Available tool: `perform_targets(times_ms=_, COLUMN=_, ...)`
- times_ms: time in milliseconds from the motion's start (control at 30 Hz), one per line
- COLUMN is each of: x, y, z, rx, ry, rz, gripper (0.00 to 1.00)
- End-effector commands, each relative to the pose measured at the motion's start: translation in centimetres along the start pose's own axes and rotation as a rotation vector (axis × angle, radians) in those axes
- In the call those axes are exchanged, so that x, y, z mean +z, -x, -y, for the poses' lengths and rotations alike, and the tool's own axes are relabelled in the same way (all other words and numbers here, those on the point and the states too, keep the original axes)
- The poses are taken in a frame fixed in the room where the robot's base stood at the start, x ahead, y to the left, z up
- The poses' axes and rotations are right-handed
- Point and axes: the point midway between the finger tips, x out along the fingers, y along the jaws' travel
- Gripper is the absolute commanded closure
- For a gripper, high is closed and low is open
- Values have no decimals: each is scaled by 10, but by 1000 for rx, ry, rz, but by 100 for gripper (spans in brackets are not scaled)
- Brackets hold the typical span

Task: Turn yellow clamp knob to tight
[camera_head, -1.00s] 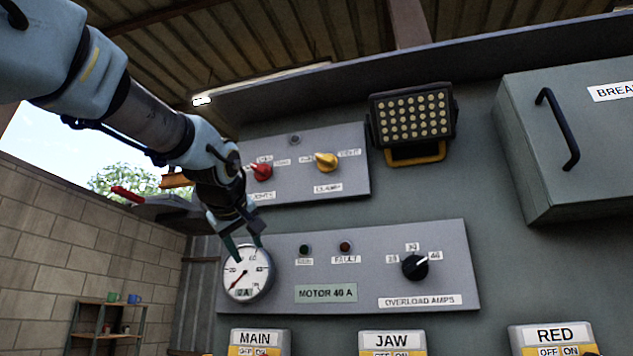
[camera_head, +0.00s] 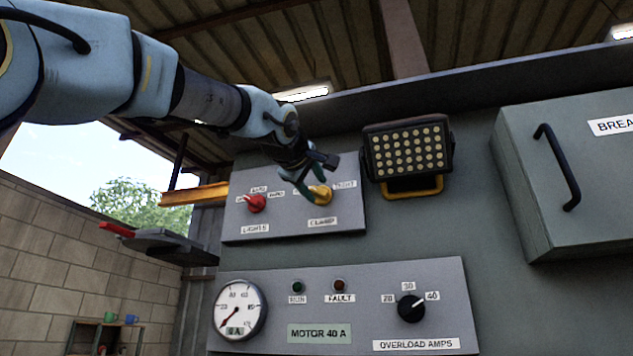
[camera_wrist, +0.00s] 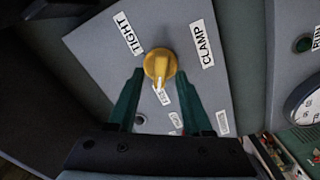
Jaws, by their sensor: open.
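The yellow clamp knob (camera_head: 320,195) sits on the upper grey panel, right of the red knob, with a CLAMP label below it and a TIGHT label at its upper right. My gripper (camera_head: 309,194) is in front of it and hides part of it. In the wrist view the yellow knob (camera_wrist: 160,65) lies just ahead of my gripper (camera_wrist: 161,80), between the lines of its two green fingers. The fingers are apart with nothing held; I cannot tell whether they touch the knob. The TIGHT label (camera_wrist: 130,33) shows there at the knob's upper left.
The red lights knob (camera_head: 256,203) is on the same panel (camera_head: 290,225), to the left. A lamp (camera_head: 408,148) juts out on the right. Below is the motor panel (camera_head: 455,295) with a gauge (camera_head: 240,308) and a black overload knob (camera_head: 410,308).

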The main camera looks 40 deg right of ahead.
Motion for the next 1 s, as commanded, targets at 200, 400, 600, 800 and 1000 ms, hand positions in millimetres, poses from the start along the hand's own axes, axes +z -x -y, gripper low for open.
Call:
perform_targets(times_ms=200, x=-1, y=-18, z=-1, rx=0, ry=0, rz=0, gripper=50)
perform_targets(times_ms=400, x=0, y=-20, z=0, rx=0, ry=0, rz=-1, gripper=50)
perform_targets(times_ms=600, x=0, y=-20, z=0, rx=0, ry=-1, rz=-1, gripper=61)
perform_targets(times_ms=800, x=0, y=-20, z=0, rx=0, ry=-1, rz=-1, gripper=84)
perform_targets(times_ms=1000, x=0, y=-20, z=0, rx=-1, ry=-1, rz=-1, gripper=100)
